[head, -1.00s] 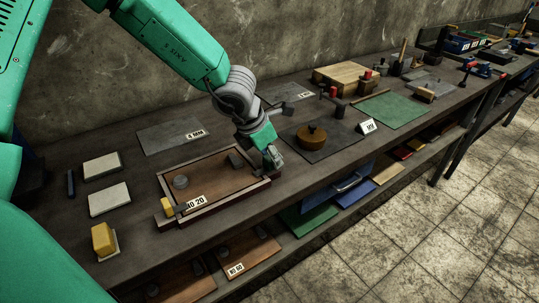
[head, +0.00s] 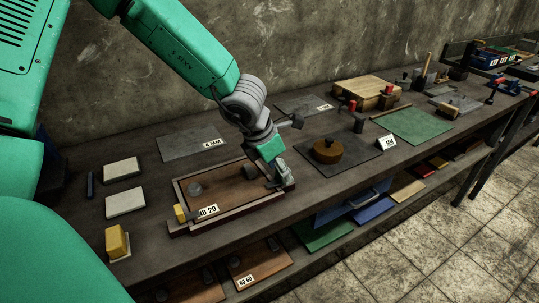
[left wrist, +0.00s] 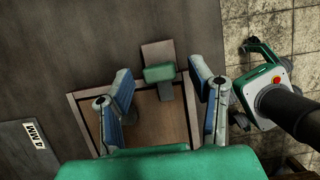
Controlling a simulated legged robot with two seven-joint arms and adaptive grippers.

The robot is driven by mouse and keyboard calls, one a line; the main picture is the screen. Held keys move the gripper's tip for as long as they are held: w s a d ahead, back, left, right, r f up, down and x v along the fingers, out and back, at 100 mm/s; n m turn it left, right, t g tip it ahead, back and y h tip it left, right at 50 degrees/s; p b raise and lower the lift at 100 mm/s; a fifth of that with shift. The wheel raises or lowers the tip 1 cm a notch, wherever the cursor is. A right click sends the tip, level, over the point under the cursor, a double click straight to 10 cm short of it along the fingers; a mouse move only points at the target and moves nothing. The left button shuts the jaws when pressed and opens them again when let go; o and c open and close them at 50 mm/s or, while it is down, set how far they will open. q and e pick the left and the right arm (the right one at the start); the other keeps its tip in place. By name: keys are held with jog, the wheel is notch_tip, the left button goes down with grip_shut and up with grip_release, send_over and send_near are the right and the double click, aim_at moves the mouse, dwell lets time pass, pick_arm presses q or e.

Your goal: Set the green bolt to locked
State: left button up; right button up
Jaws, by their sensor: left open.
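A small green block, which looks like the green bolt (left wrist: 159,73), shows in the left wrist view at the edge of a wooden framed tray (left wrist: 82,97), on a grey-brown plate (left wrist: 157,50). My left gripper (left wrist: 160,68) is open, with one finger on each side of the green block and a gap to both. In the head view my left gripper (head: 288,182) is low over the right end of the tray (head: 240,212) and hides the bolt there. Whether the bolt is locked I cannot tell.
A yellow block (head: 180,214) sits at the tray's left end, near a number label (head: 207,212). A grey plate (head: 192,144) lies behind the tray. A round brown pot (head: 328,151) on a dark mat stands to the right. A lower shelf holds boards.

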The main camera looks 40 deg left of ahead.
pick_arm(q)
jog(key=v, duration=1)
jog(key=shift+s+a+r, duration=0.25)
jog(key=shift+s+a, duration=0.15)
jog(key=shift+a, duration=0.15)
